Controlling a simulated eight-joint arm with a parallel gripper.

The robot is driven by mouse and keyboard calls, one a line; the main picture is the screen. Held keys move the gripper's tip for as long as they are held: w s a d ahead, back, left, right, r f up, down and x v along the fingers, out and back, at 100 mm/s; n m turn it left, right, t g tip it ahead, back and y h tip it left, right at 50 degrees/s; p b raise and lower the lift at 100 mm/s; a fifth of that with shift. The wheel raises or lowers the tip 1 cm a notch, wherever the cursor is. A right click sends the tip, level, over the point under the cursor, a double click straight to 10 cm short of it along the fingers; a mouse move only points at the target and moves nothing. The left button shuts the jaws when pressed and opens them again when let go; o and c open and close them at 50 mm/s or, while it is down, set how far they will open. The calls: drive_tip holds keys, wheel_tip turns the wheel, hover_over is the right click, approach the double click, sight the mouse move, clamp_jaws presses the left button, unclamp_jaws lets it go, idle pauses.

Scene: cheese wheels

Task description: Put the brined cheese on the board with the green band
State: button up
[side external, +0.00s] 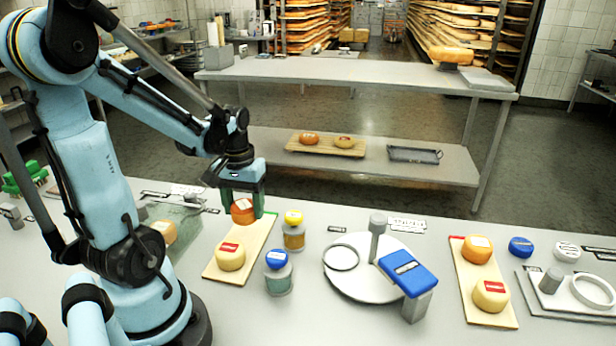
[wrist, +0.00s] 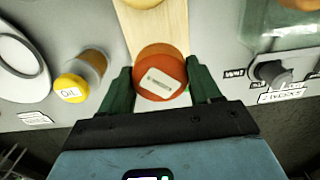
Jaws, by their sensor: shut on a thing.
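My gripper (side external: 243,203) is shut on an orange cheese wheel (side external: 242,212) with a pale label, at the far end of the left wooden board (side external: 222,272). In the wrist view, the same wheel (wrist: 160,72) sits between the two dark green fingers of my gripper (wrist: 162,85). A strip of green (side external: 270,217) shows at this board's far end, partly hidden by the wheel and fingers. I cannot tell whether the wheel touches the board. A pale yellow cheese (side external: 231,256) with a red label lies on its near half. The held wheel's label is not legible.
A yellow-lidded jar (side external: 294,230) and a blue-lidded jar (side external: 279,273) stand just right of the board. Farther right are a round stand (side external: 345,285) with a blue block (side external: 408,272) and another board (side external: 490,317) with two cheeses. A glass plate (side external: 180,222) lies left.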

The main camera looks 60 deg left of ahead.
sight(246, 220)
drive_tip(key=shift+f, duration=1.95)
drive_tip(key=shift+f, duration=0.1)
drive_tip(key=o, duration=1.1)
wheel_tip(246, 220, up, 12)
drive_tip(key=w+d+m+t, duration=0.2)
drive_tip(key=d+m, duration=0.1)
drive_tip(key=d, duration=0.2)
drive_tip(key=w+d+m+t, duration=0.2)
drive_tip(key=d+m, duration=0.1)
drive_tip(key=d, duration=0.3)
drive_tip(key=w+d+m+t, duration=0.2)
drive_tip(key=d+m+t, duration=0.1)
drive_tip(key=d, duration=0.3)
drive_tip(key=shift+w, duration=0.2)
